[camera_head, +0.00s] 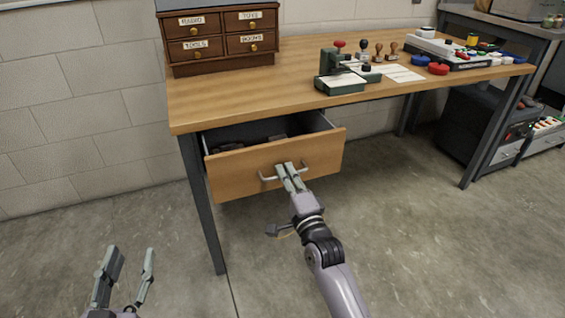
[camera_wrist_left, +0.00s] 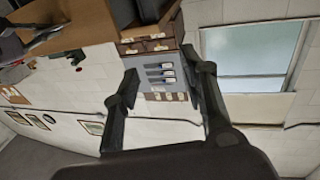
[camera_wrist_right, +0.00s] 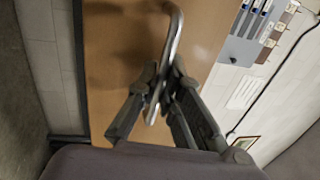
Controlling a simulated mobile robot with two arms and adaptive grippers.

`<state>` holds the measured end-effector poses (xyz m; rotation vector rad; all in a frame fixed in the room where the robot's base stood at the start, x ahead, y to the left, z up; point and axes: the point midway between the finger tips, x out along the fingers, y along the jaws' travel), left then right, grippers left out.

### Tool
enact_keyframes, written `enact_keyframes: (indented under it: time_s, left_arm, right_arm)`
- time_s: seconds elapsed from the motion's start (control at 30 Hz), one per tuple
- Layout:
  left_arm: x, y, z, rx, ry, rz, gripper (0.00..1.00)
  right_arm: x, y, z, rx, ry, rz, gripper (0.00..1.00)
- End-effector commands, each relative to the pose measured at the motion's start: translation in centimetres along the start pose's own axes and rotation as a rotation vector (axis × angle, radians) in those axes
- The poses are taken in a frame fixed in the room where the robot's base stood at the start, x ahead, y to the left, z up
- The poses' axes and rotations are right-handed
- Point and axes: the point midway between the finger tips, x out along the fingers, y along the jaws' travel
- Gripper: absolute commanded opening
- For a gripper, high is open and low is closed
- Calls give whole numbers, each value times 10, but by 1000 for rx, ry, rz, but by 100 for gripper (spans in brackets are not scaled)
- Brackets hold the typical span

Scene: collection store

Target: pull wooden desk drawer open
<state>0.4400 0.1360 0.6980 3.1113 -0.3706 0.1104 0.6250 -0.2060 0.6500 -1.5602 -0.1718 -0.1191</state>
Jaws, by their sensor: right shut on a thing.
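The wooden desk drawer (camera_head: 230,172) sticks out from under the desk top, and its dark inside shows with some dark items in it. Its front also shows in the right wrist view (camera_wrist_right: 110,70). A metal bar handle (camera_head: 268,178) is fixed across the drawer front. My right gripper (camera_head: 289,172) is shut on the handle; in the right wrist view the bar (camera_wrist_right: 174,42) runs between the fingers. My left gripper (camera_head: 130,262) is open and empty, low at the left, apart from the desk.
The wooden desk (camera_head: 225,105) has dark metal legs. On it stand a small labelled drawer cabinet (camera_head: 215,58), a green stamp press (camera_head: 340,82), several hand stamps and a tray (camera_head: 440,50) of coloured items. The floor (camera_head: 420,240) before the desk is clear.

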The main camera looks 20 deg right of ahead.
Motion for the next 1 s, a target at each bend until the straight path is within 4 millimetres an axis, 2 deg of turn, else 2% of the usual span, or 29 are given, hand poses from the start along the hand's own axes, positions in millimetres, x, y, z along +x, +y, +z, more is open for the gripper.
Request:
enact_keyframes:
  time_s: [0.17, 0.27, 0.5, 0.7, 0.83, 1.0]
  left_arm:
    - [-16, -8, 51, 5, -307, -19, 40]
    - [-34, -12, 80, 5, -482, -29, 40]
    - [-98, -22, 133, 1, -890, -55, 40]
    - [-159, -26, 154, -8, -1181, -74, 40]
    - [-192, -28, 159, -14, -1329, -83, 40]
    - [-193, -28, 154, -14, -1335, -83, 40]
  right_arm:
    - [-21, -4, 0, 0, -1, 8, 0]
    - [-33, -7, 0, -2, -1, 8, 0]
    - [-68, -13, 0, -1, -2, 9, 0]
    - [-95, -18, 0, -1, -2, 8, 0]
    - [-110, -20, 0, -2, -2, 7, 0]
    - [-125, -22, 0, -1, -2, 6, 0]
